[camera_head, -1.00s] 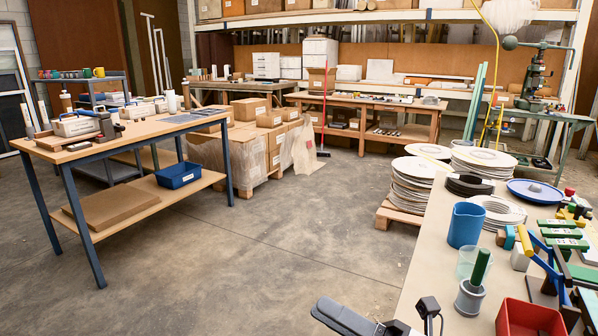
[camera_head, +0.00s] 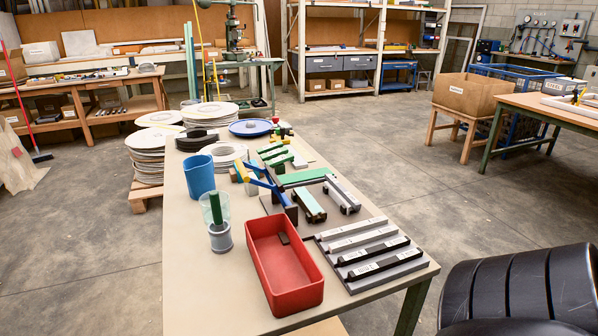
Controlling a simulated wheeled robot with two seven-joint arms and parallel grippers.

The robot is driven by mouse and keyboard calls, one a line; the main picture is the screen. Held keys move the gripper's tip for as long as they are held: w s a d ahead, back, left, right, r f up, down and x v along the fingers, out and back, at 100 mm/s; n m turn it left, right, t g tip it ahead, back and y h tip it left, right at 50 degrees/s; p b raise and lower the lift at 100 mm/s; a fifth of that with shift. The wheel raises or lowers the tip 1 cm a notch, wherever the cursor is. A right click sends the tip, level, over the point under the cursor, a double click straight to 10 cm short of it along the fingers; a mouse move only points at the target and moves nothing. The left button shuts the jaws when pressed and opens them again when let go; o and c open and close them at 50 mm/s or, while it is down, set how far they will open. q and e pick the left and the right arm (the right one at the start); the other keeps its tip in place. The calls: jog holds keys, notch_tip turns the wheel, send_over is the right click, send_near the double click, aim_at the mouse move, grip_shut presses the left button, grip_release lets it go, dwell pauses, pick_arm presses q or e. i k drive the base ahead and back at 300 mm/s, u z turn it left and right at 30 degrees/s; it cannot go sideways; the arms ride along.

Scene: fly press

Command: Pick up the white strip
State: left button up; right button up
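A grey rack (camera_head: 401,274) at the near right of the bench holds several long strips side by side. The two strips farthest back are pale: one white strip (camera_head: 352,229) and another whitish strip (camera_head: 363,238) just in front of it. Two black strips (camera_head: 374,250) lie nearer, with small white labels. All lie flat and slanted across the rack. Neither of my grippers shows in this view.
A red bin (camera_head: 262,283) stands left of the rack, with a grey cup (camera_head: 220,238) and blue beaker (camera_head: 199,176) beyond. A large black ribbed shape (camera_head: 520,285) fills the lower right.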

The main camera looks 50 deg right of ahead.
aim_at(325, 237)
jog(key=z, duration=2)
